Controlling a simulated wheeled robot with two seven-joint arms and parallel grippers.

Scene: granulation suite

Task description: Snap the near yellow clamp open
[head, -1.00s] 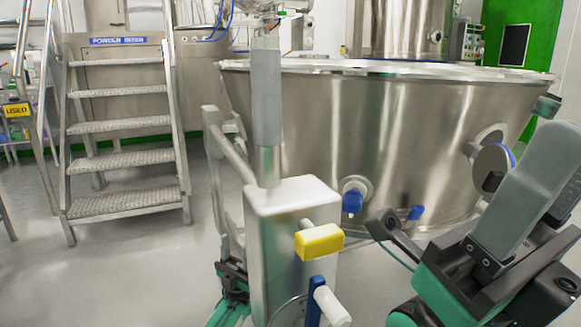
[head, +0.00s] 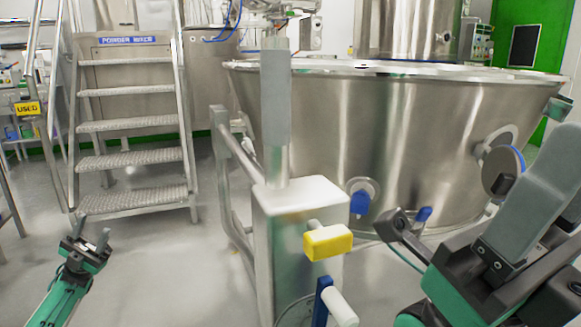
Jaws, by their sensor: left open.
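The near yellow clamp (head: 329,242) shows in the head view as a yellow block on a pale peg. It sits on the front of a metal box-shaped post (head: 272,240) in the lower middle. My left gripper (head: 86,240) is open and empty over the floor at the lower left, well apart from the clamp, with its fingers pointing up in the picture. My right arm fills the lower right corner, close to the camera. Its gripper's fingers cannot be made out clearly. Nothing touches the clamp.
A large steel bowl (head: 390,130) stands behind the post. A blue lever (head: 322,298) and white knob (head: 340,308) lie below the clamp. Metal steps (head: 133,126) stand at the left. The floor between the steps and post is clear.

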